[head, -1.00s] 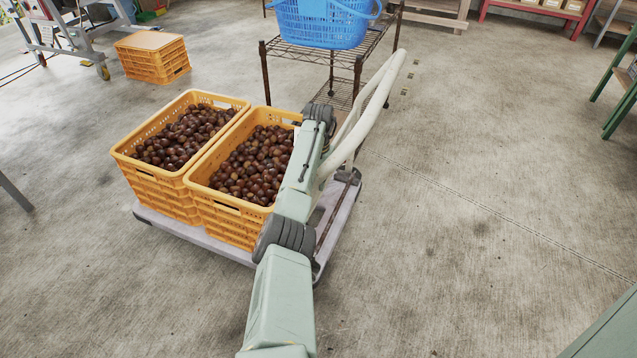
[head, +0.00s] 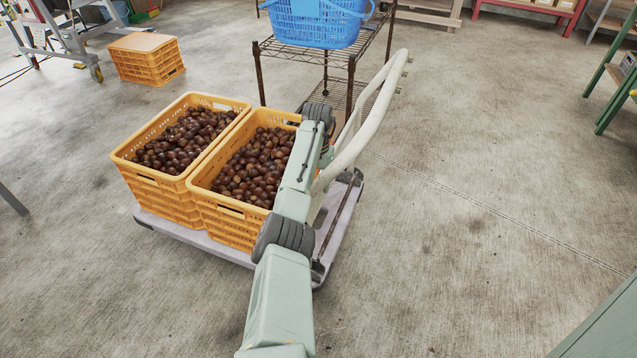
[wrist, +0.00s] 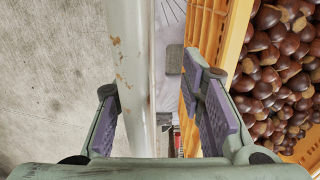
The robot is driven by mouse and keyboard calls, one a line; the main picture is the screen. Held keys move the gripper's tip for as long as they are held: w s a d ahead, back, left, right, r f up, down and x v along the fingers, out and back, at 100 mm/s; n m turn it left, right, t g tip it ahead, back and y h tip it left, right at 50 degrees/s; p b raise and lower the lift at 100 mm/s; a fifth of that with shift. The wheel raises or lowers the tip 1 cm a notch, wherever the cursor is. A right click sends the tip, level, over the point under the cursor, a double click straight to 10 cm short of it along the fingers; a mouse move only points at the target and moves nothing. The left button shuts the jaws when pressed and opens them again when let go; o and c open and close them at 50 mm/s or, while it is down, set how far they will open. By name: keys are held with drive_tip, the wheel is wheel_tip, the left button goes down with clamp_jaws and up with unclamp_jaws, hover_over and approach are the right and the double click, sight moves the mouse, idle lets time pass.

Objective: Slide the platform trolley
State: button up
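The platform trolley (head: 338,228) stands on the floor with a light deck and a cream tubular handle (head: 374,122) at its right end. Two stacks of yellow crates, a left one (head: 150,178) and a right one (head: 222,208), sit side by side on it, their tops full of chestnuts. My arm reaches across the trolley and hides part of the handle; my gripper is hidden in the head view. In the wrist view my gripper (wrist: 156,91) is open around a handle tube (wrist: 128,45). The tube lies close to the left finger, with a gap to the right finger.
A wire shelf (head: 262,72) with a blue basket (head: 318,22) stands close behind the trolley. A low yellow crate stack (head: 146,66) stands at the back left. A green bench (head: 612,95) is at the far right. The floor right of the trolley is clear.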

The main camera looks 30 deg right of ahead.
wheel_tip(320, 180, up, 12)
idle(0.5)
